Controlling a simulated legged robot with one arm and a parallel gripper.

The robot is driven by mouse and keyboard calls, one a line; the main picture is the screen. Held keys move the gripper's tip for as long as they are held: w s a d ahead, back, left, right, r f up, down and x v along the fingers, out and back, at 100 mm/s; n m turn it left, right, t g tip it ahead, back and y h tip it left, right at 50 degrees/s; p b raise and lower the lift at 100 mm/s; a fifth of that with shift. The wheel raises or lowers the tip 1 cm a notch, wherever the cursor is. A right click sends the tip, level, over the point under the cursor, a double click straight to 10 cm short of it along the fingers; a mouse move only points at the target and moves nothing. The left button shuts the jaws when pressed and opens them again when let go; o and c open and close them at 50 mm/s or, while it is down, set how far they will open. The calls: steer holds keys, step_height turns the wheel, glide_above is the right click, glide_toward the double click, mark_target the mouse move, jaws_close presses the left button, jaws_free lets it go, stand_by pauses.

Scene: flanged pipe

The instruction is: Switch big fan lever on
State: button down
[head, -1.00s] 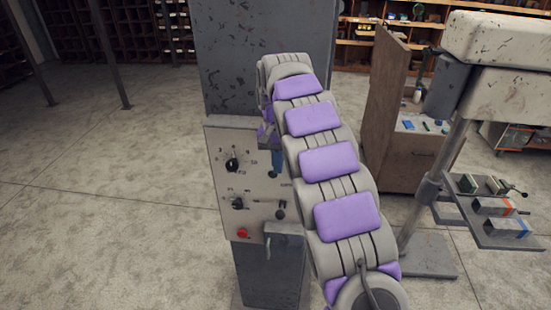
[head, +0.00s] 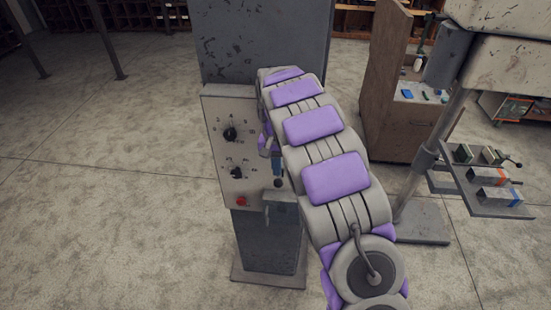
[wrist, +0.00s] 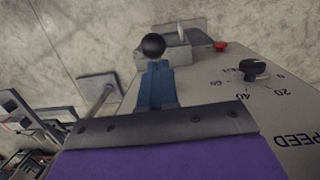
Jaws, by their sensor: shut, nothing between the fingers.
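The control panel (head: 222,135) is a pale plate on a grey machine column, with two black dials and a red button. The lever's black ball knob (head: 279,184) is at the panel's lower right. It also shows in the wrist view (wrist: 153,45), just beyond the fingertips. My gripper (head: 277,172) has blue fingers and is just above the knob. In the wrist view the fingers (wrist: 155,70) are shut together and empty. I cannot tell whether they touch the knob. My arm hides the panel's right edge, and the fingers hide the lever's shaft.
The upper dial (head: 230,134) and red button (head: 241,201) are left of my gripper. A grey bracket (head: 281,208) juts out below the lever. A machine with a side tray (head: 480,190) and a brown cabinet (head: 395,90) stand to the right.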

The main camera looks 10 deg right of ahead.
steer(key=shift+s+a+f+t+b, duration=0.15)
steer(key=shift+s+f+t+b, duration=0.3)
steer(key=shift+b, duration=0.2)
stand_by(0.4)
steer(key=t+b, duration=0.1)
steer(key=s+f+b, duration=0.1)
steer(key=b, duration=0.1)
steer(key=shift+s+a+f+t+h, duration=0.2)
steer(key=shift+t+h, duration=0.15)
steer(key=shift+h, duration=0.05)
step_height(320, 180, down, 8)
steer(key=s+t+h+b, duration=0.2)
steer(key=t+b, duration=0.4)
steer(key=b, duration=0.5)
steer(key=shift+s+a+f, duration=0.25)
steer(key=shift+s+a, duration=0.1)
steer(key=shift+a, duration=0.1)
steer(key=shift+r, duration=0.1)
